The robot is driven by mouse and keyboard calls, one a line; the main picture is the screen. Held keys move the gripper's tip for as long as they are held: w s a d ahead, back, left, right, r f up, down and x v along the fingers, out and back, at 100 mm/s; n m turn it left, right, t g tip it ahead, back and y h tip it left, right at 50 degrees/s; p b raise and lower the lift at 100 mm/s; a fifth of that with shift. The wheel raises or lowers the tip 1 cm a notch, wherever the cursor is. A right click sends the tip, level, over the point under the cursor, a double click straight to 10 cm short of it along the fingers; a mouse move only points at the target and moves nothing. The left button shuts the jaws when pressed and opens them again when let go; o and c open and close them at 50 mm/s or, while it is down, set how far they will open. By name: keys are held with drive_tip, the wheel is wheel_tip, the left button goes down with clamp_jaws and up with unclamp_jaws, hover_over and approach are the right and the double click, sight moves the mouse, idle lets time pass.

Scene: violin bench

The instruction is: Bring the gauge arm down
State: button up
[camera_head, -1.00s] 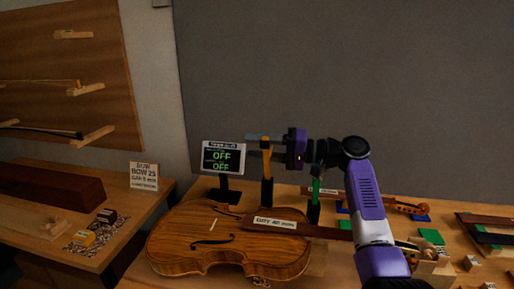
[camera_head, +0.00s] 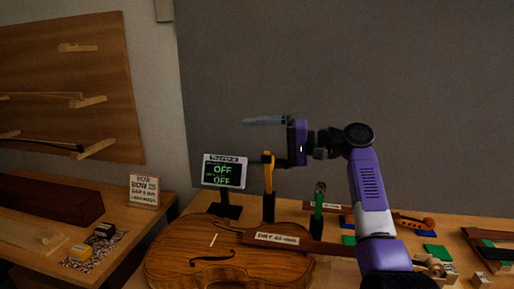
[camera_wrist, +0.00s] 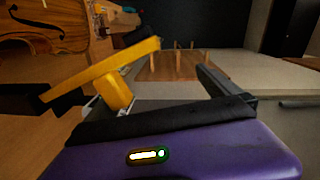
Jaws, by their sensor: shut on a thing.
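The yellow arm (camera_head: 267,172), which I take for the gauge arm, stands upright on a dark post behind the violin body (camera_head: 225,262). In the wrist view the yellow arm (camera_wrist: 120,72) runs slantwise beside my left finger. My gripper (camera_head: 274,143) is at the top of the yellow arm; one dark finger is at its upper end and the other is above it. My gripper also shows in the wrist view (camera_wrist: 135,90). It is shut on the yellow arm, though the exact contact is hard to see. A display (camera_head: 224,171) left of it reads OFF twice.
A green upright piece (camera_head: 319,208) stands right of the yellow arm. The violin neck with a label (camera_head: 277,238) lies in front of both. A lettered sign (camera_head: 144,189) stands on the left bench. The grey wall behind is bare.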

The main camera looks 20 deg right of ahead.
wheel_tip(320, 180, up, 16)
drive_tip(key=n, duration=0.1)
drive_tip(key=shift+s+d+r+n+t+y, duration=0.15)
drive_tip(key=shift+s+r+n+t+y, duration=0.15)
drive_tip(key=shift+n+t+y, duration=0.1)
drive_tip(key=f, duration=0.5)
drive_tip(key=f+m, duration=0.1)
drive_tip(key=f, duration=0.4)
drive_tip(key=f+m, duration=0.1)
drive_tip(key=f, duration=0.4)
drive_tip(key=shift+w+h, duration=0.3)
drive_tip(key=shift+h, duration=0.1)
drive_tip(key=shift+c, duration=0.8)
drive_tip(key=shift+s+d+g, duration=0.2)
drive_tip(key=shift+g, duration=0.1)
drive_tip(key=c, duration=0.4)
drive_tip(key=shift+f+p+v, duration=0.3)
drive_tip(key=shift+v, duration=1.05)
drive_tip(key=shift+f+p+v, duration=0.3)
drive_tip(key=shift+p+v, duration=0.05)
drive_tip(key=shift+v, duration=1.05)
drive_tip(key=shift+f+p+v, duration=0.3)
drive_tip(key=shift+v, duration=1.05)
